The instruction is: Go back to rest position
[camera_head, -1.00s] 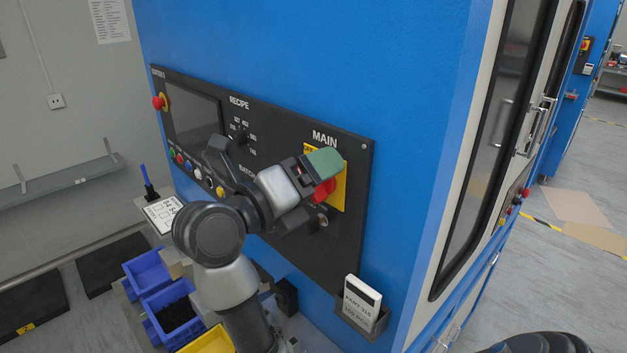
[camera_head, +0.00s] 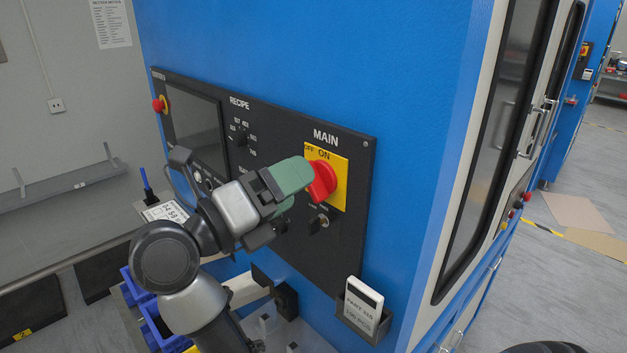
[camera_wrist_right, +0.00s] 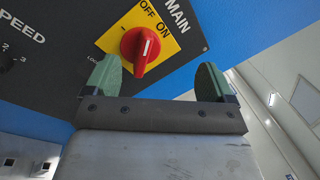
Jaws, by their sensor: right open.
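My right gripper (camera_head: 290,188) is in front of the black control panel (camera_head: 271,125) on the blue machine. Its green fingertips are apart and empty, just left of the red MAIN switch (camera_head: 322,182) on its yellow plate (camera_head: 341,183). In the right wrist view the open fingers (camera_wrist_right: 157,80) frame the red switch knob (camera_wrist_right: 140,48) from below, with a gap to it. The knob's white mark points nearly toward ON in that view. My left gripper is not in view.
A key switch (camera_head: 318,222) sits below the MAIN plate. A card holder with a white card (camera_head: 362,304) sticks out at the panel's lower right. Blue bins (camera_head: 151,318) stand at lower left. Open floor (camera_head: 575,275) lies to the right.

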